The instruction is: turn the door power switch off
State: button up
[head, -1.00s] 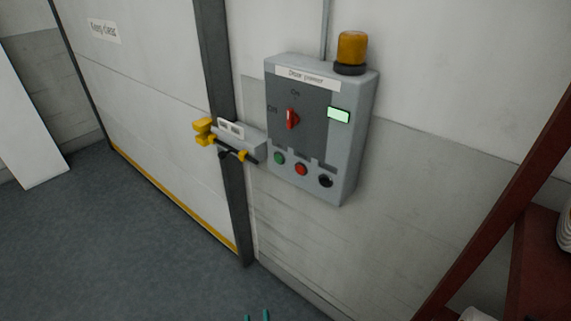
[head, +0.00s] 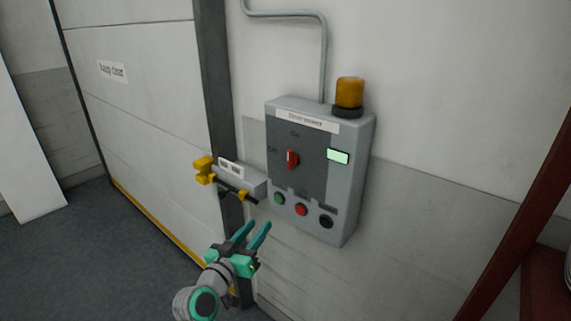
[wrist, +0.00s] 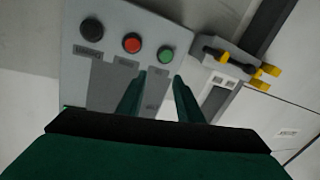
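The door power box (head: 349,185) is grey and fixed to the wall. Its red rotary switch (head: 292,159) sits on a dark panel, handle upright towards the "On" label; "Off" is at its left. A small rectangular light (head: 338,156) beside it glows pale green. My gripper (head: 259,224) is open and empty, below and in front of the box's lower left. In the wrist view the box (wrist: 102,15) appears upside down, with the gripper's fingers (wrist: 160,75) spread before its lower part. The switch is hidden there.
Green (head: 279,199), red (head: 301,209) and black (head: 326,221) buttons line the box's lower edge. An amber beacon (head: 349,93) stands on top. A yellow-and-grey door latch (head: 240,180) juts out at left, close to my gripper. A dark red rack (head: 512,240) stands at right.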

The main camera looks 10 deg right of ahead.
aim_at(288, 159)
notch_tip(288, 159, up, 16)
jog(key=d+m+g+h, duration=0.2)
jog(key=m+g+h, duration=0.15)
jog(key=m, duration=0.25)
jog(key=x, duration=1.1)
jog(key=shift+w+a+r, duration=0.3)
jog(key=shift+w+r, duration=0.05)
jog(key=shift+w, duration=0.05)
jog(key=shift+c, duration=0.4)
jog(key=c, duration=0.7)
